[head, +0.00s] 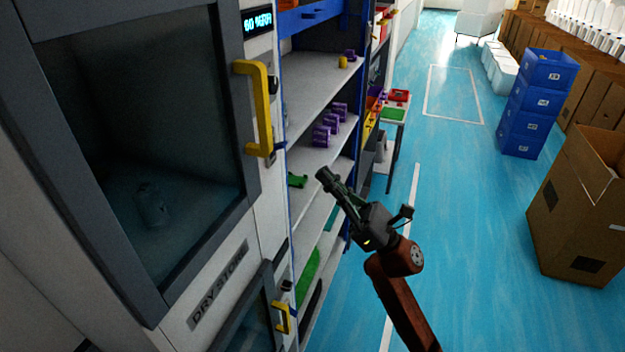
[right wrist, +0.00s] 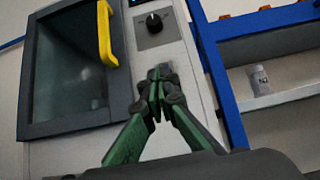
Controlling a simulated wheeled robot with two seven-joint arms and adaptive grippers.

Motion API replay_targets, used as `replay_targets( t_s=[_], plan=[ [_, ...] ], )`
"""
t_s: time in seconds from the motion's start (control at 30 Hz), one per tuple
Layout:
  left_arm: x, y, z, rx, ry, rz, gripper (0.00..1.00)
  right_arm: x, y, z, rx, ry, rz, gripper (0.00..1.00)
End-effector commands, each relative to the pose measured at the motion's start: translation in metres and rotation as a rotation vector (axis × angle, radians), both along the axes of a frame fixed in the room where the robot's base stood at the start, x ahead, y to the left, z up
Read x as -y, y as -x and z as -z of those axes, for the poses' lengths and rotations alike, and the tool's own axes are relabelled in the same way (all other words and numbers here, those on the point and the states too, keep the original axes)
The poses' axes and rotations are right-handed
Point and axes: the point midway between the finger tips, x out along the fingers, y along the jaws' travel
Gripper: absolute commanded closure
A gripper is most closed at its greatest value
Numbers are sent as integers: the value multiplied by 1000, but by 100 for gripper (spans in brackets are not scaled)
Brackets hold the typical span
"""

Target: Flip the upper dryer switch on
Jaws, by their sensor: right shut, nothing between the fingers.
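The upper dryer (head: 255,190) fills the left of the head view. It has a dark glass door, a yellow handle (head: 260,108) and a lit display (head: 258,21). In the right wrist view, a black rotary switch (right wrist: 153,22) with a white mark sits on a grey plate, right of the yellow handle (right wrist: 106,33). My right gripper (head: 323,175) is shut and empty, to the right of the dryer front. In the wrist view the closed fingertips (right wrist: 158,78) appear below the switch, apart from it. My left gripper is not in view.
A blue-framed shelf (head: 318,75) with purple and green parts stands right of the dryer. A lower dryer door has its own yellow handle (head: 282,318). Blue crates (head: 527,125) and a cardboard box (head: 575,220) stand at the right. The blue floor between is clear.

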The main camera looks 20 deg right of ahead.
Motion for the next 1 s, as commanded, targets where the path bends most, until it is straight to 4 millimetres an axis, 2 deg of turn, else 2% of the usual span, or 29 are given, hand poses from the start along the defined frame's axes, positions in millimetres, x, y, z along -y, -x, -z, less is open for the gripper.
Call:
replay_targets(
  t_s=[0.03,0.2,0.77,0.87,0.97,1.0],
  plan=[
    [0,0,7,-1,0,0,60,4,2,6,1,2,-1,100],
    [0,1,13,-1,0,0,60,10,7,7,1,1,-13,100],
    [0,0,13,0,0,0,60,12,5,9,-9,-6,-17,100],
    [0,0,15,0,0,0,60,20,-11,26,-70,-39,-23,100],
    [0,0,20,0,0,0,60,37,-43,64,-197,-112,-37,100],
    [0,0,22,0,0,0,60,45,-58,85,-264,-153,-44,100]
  ],
)
